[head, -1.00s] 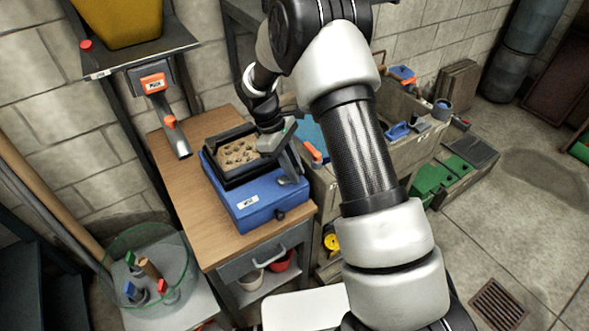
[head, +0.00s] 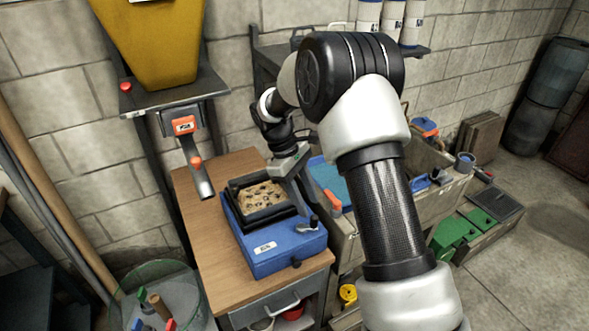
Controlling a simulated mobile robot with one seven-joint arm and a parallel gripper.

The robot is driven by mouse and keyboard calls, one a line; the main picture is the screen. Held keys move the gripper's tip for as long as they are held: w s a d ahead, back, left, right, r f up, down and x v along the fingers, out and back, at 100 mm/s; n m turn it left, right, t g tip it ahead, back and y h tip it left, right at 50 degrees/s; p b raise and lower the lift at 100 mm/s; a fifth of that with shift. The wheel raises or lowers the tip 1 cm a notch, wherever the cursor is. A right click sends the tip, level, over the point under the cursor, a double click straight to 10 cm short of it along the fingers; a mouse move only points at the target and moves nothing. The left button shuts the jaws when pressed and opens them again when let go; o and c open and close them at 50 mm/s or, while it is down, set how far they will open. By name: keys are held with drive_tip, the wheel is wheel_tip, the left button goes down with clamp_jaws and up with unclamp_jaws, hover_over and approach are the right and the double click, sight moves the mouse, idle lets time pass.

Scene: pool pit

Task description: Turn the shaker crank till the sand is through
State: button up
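The shaker is a blue box (head: 288,248) on a wooden-topped bench, with a black-framed tray (head: 238,217) on top. Pale sand with dark stones (head: 263,195) lies in the tray. A small grey crank (head: 311,225) shows at the box's right side. My gripper (head: 304,208) reaches down from behind over the tray's right edge, its fingers pointing at the crank. I cannot tell whether the fingers touch or grip the crank, as their tips are small and overlap it.
A yellow hopper (head: 150,45) with an orange-labelled spout (head: 200,180) hangs left of the shaker. A clear round bin (head: 160,290) with tools stands at lower left. Crates with blue and green items (head: 455,232) stand to the right. Bare bench top (head: 205,225) lies left of the shaker.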

drive_tip(key=v, duration=1.1)
drive_tip(key=shift+p, duration=0.4)
